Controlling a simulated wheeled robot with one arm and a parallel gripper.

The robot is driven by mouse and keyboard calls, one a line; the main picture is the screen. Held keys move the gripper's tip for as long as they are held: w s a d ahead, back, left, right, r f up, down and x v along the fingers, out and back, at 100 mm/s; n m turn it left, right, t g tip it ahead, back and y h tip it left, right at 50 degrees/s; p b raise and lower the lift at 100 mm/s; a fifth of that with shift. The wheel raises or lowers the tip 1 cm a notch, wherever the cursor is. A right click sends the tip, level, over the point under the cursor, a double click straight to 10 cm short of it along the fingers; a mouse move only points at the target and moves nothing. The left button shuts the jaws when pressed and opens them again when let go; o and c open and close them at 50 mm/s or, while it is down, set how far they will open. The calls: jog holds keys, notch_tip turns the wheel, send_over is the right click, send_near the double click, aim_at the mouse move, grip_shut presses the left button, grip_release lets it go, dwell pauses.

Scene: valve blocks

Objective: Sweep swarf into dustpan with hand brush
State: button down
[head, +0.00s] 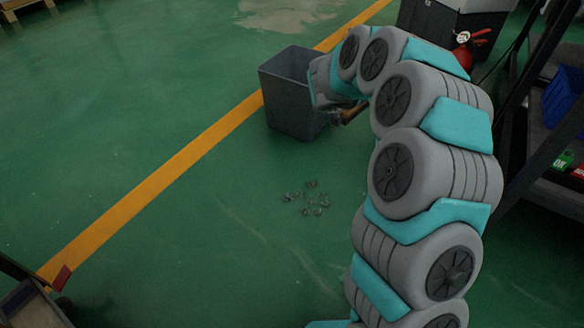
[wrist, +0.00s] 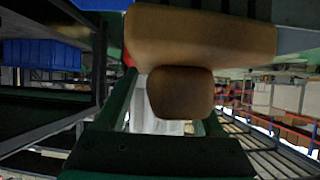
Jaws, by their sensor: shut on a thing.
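Swarf (head: 308,198) lies as a small loose patch of grey curls on the green floor in the head view. My gripper (head: 340,115) is beyond it, up beside the grey bin, and mostly hidden by my arm. In the wrist view my gripper (wrist: 170,100) has its green fingers on either side of a brown wooden piece, apparently the hand brush (wrist: 180,92), with a wider brown block above it. A bit of brown also shows in the head view (head: 352,111). No bristles can be made out. I cannot pick out a dustpan.
A dark grey open bin (head: 288,97) stands by the yellow floor line (head: 160,180). A rack with blue bins (head: 563,98) is at right, with a red extinguisher (head: 463,56) behind my arm. A cart (head: 32,305) is at lower left. The floor around the swarf is clear.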

jog(key=w+a+f+m+b, duration=0.1)
jog(key=w+a+f, duration=0.25)
jog(key=f, duration=0.55)
jog(key=w+a+f+g+h+b, duration=0.1)
jog(key=w+a+f, duration=0.1)
jog(key=a+f, duration=0.45)
jog(key=w+a+f+m+b, duration=0.1)
jog(key=w+a+f, duration=0.15)
jog(key=f, duration=0.75)
jog(key=shift+s+a+f+b, duration=0.5)
jog(key=shift+a+f, duration=0.75)
jog(key=shift+f, duration=1.8)
jog(key=shift+s+a+f+b, duration=0.3)
jog(key=shift+a+f+b, duration=0.7)
jog(key=shift+f, duration=2.05)
jog(key=shift+s+a+f+b, duration=0.35)
jog(key=shift+a+f, duration=1.2)
jog(key=shift+f, duration=1.5)
jog(key=shift+f, duration=0.5)
jog(key=shift+s, duration=0.1)
